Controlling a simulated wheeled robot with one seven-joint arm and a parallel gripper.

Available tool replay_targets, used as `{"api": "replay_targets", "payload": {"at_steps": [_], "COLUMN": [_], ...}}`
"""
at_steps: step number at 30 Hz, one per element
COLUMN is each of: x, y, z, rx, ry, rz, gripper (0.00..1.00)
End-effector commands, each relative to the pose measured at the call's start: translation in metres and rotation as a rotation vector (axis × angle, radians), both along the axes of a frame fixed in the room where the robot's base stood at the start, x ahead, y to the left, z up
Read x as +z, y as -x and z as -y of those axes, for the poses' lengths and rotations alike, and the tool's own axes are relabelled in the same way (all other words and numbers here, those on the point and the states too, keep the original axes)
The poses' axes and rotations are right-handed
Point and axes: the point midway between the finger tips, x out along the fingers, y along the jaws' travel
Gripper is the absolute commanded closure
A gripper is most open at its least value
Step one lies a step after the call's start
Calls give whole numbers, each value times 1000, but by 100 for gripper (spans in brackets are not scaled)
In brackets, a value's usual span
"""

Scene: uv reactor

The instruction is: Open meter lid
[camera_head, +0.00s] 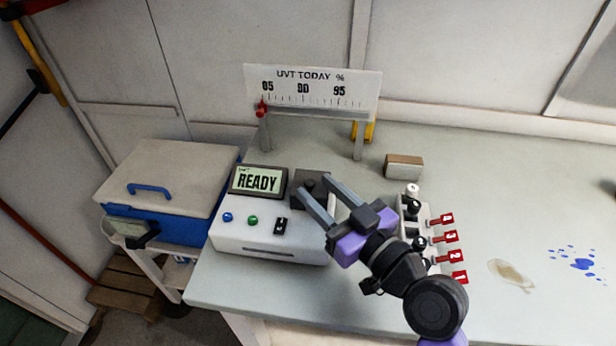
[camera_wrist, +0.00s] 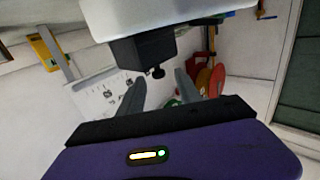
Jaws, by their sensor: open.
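The meter (camera_head: 270,240) is a white box on the bench, with a screen (camera_head: 258,181) reading READY, blue and green buttons and a black switch. Its dark square lid (camera_head: 299,178) sits on the top right and looks closed. In the wrist view the lid is a black block (camera_wrist: 143,51) with a small knob (camera_wrist: 158,72) on it, against the white meter body (camera_wrist: 160,14). My gripper (camera_head: 315,186) is open, with its fingers over the lid. In the wrist view, my gripper (camera_wrist: 159,78) has its fingertips on either side of the knob, with gaps visible.
A rack of vials (camera_head: 412,215) with red numbered tags stands right of my gripper. A UVT scale board (camera_head: 313,90) stands behind the meter. A small box (camera_head: 404,166) lies at the back. A blue cooler (camera_head: 165,190) is at left.

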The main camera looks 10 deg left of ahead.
Motion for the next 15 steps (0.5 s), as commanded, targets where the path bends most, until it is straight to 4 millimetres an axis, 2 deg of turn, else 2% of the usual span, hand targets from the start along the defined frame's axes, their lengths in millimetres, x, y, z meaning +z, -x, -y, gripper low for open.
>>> {"api": "replay_targets", "payload": {"at_steps": [6,15], "x": [1,0], "y": [-20,-26], "z": [-19,-24], "rx": [1,-2], "ry": [1,0], "rz": [-1,0], "gripper": [59,59]}}
